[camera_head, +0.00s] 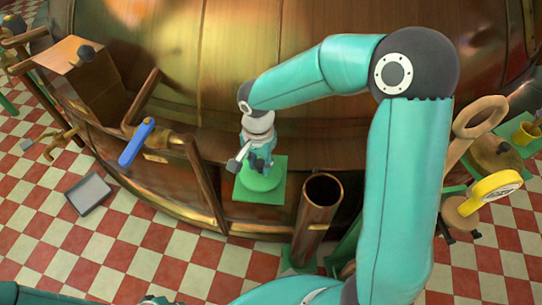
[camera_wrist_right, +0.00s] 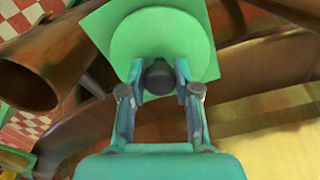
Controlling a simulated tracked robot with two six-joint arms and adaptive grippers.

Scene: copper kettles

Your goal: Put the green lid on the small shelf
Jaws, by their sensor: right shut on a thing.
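The green lid (camera_head: 262,183) is a round disc with a dark knob, and it also shows in the right wrist view (camera_wrist_right: 160,38). It lies over the small shelf (camera_head: 242,193), a square green plate against the copper kettle, which also shows in the wrist view (camera_wrist_right: 102,38). My right gripper (camera_head: 256,167) is above the lid, and in the wrist view its fingers (camera_wrist_right: 158,80) are shut on the dark knob. The lid overlaps the middle of the plate. I cannot tell whether it touches it.
An open copper pipe (camera_head: 320,195) stands just right of the shelf. A valve with a blue handle (camera_head: 137,143) is to the left. A yellow round gauge (camera_head: 496,185) is at the right. A grey tray (camera_head: 88,193) lies on the checkered floor.

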